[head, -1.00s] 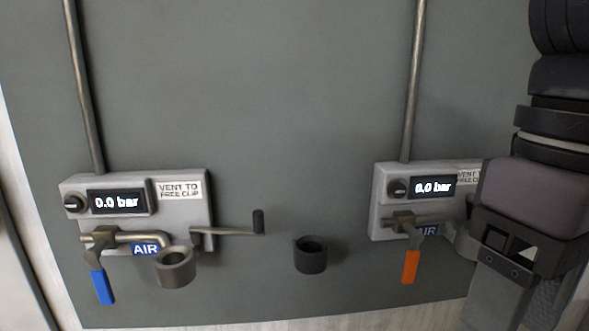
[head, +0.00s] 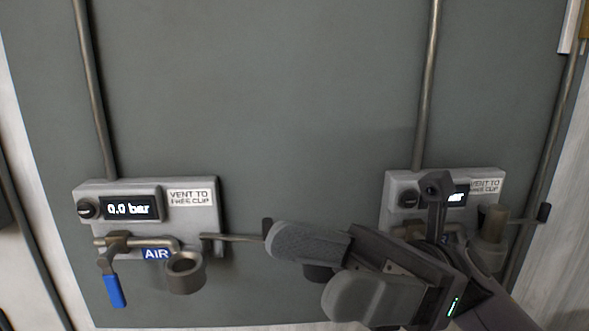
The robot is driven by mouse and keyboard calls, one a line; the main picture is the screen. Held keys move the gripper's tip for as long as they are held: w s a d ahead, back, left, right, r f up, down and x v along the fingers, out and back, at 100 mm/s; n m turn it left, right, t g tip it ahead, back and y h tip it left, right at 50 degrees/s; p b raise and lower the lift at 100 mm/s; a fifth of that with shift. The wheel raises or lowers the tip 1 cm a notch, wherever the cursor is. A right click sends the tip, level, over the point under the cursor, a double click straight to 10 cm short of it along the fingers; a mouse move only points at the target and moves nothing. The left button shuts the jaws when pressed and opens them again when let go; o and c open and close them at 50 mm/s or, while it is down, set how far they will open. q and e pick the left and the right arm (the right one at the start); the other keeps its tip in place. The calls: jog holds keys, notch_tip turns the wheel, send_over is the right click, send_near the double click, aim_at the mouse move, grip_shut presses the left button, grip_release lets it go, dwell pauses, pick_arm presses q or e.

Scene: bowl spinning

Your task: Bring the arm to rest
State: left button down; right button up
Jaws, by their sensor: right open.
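My right gripper (head: 303,270) comes in from the lower right and points left, with its two grey fingers apart and nothing seen between them. It is in front of the wall board, between the left air unit (head: 190,217) and the right air unit (head: 402,184). My left gripper is not in view.
The left unit reads 0.0 bar and has a blue lever (head: 115,289) hanging down, a metal ring cup (head: 184,272) and a side rod (head: 243,238). Thin pipes (head: 98,120) run up the board. The grey board (head: 260,100) above the units is clear.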

jog(key=w+d+f+m+t+y, duration=0.25)
jog(key=w+m+t, duration=0.25)
jog(key=m+t, duration=0.65)
jog(key=w+d+f+m+t+y, duration=0.1)
jog(key=w+f+m+t, duration=0.4)
jog(key=m+t, duration=0.65)
jog(key=w+d+f+m+t+h+p, duration=0.1)
jog(key=w+d+f+m+t+h, duration=0.15)
jog(key=f+m+h, duration=0.65)
jog(key=w+d+f+m+t+h, duration=0.2)
jog(key=d+f+m+t+h, duration=0.4)
jog(key=m, duration=0.6)
jog(key=s+d+f+m+g+h, duration=0.2)
jog(key=s+f+m+g, duration=0.1)
jog(key=f, duration=0.5)
jog(key=s+d+f+m+g+h, duration=0.2)
jog(key=s+f+m+g+h, duration=0.1)
jog(key=s+f, duration=0.4)
jog(key=s+d+f+m+g+h+p, duration=0.1)
jog(key=s+f+m+g, duration=0.3)
jog(key=f, duration=0.7)
jog(key=shift+s+d+f+m+h, duration=0.2)
jog(key=shift+s+d+m+h, duration=0.25)
jog(key=shift+s+m+h, duration=0.4)
